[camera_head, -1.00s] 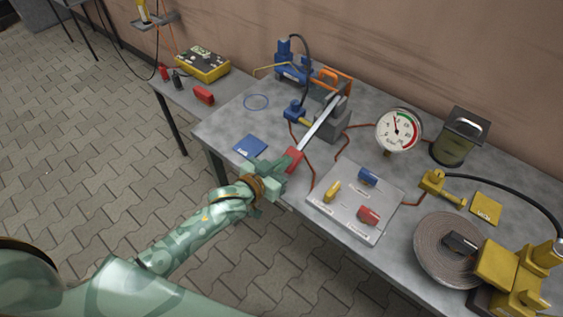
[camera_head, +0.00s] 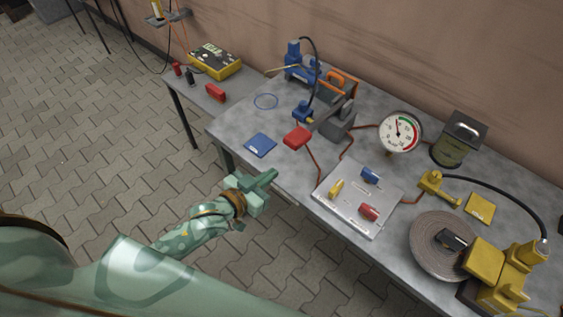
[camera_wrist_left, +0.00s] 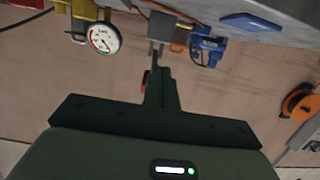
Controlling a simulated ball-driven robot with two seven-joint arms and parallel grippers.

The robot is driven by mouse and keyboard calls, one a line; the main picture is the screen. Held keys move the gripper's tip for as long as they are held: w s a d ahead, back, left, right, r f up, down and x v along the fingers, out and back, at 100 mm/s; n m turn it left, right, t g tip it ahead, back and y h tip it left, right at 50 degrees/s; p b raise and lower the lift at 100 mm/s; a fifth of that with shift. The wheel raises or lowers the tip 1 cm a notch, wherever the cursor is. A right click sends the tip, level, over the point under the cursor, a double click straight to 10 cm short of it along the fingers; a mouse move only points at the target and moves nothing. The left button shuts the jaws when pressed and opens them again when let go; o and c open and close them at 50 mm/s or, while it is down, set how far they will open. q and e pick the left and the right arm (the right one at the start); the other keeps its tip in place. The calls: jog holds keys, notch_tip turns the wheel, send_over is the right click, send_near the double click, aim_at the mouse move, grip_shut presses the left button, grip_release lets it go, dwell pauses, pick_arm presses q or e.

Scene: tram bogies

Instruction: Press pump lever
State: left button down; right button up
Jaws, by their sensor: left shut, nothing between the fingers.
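The pump lever, a dark bar with a red grip (camera_head: 297,137), reaches from the grey pump block (camera_head: 338,122) toward the table's front edge. It is tilted up, its grip above the tabletop. My left gripper (camera_head: 268,178) is shut and empty, just off the front edge. It is below and left of the red grip in the head view, with a gap between them. In the left wrist view the closed fingers (camera_wrist_left: 158,78) point to the table, and a small red part beside them seems to be the grip. My right gripper is not in view.
A grey plate (camera_head: 345,208) with blue, yellow and red levers lies right of the pump. A pressure gauge (camera_head: 400,132) stands behind it. A blue card (camera_head: 260,145), a coiled hose (camera_head: 440,245) and a yellow jack (camera_head: 515,275) are also on the table.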

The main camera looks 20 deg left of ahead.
pick_arm(q)
jog(key=shift+f+v, duration=0.25)
jog(key=shift+v, duration=0.85)
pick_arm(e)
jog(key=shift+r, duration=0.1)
pick_arm(q)
jog(key=shift+r, duration=0.1)
dwell(0.4)
notch_tip(320, 180, up, 16)
jog(key=w+g+p, duration=0.1)
jog(key=w+p, duration=0.2)
jog(key=p, duration=0.8)
jog(key=shift+d+g+y, duration=0.3)
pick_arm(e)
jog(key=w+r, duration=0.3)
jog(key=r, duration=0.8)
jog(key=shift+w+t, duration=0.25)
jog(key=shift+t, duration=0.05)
pick_arm(q)
jog(key=shift+f, duration=0.2)
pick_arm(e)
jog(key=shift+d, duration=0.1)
